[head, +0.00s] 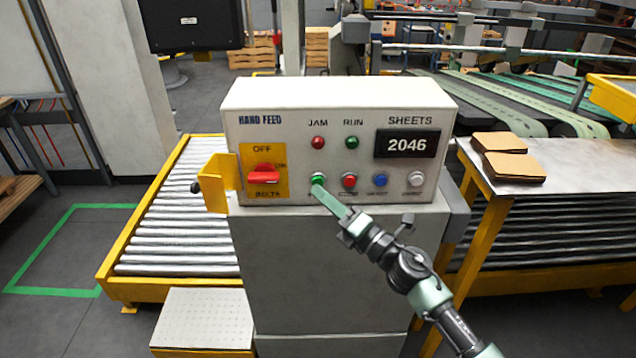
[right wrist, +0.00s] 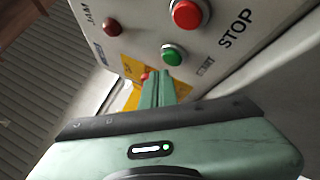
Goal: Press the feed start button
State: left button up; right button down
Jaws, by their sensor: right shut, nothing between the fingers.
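The green button (head: 318,180) is the leftmost in the lower row on the hand feed control box (head: 340,95). In the right wrist view the green button (right wrist: 173,55) has a partly readable label, and a red button (right wrist: 187,14) marked STOP is beside it. My right gripper (head: 322,192) is shut and empty. Its fingertips are just below the green button in the head view. In the right wrist view the fingertips (right wrist: 158,78) lie close beside the green button; I cannot tell whether they touch it. My left gripper is not in view.
The row also has a red (head: 349,181), a blue (head: 380,181) and a white button (head: 415,179). A red switch (head: 264,174) sits on a yellow plate at left. The sheet display (head: 407,144) reads 2046. A roller conveyor (head: 180,220) stands left, a metal table (head: 560,160) right.

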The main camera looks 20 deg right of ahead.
jog(key=shift+w, duration=0.1)
jog(key=shift+w+d, duration=0.1)
jog(key=shift+w, duration=0.2)
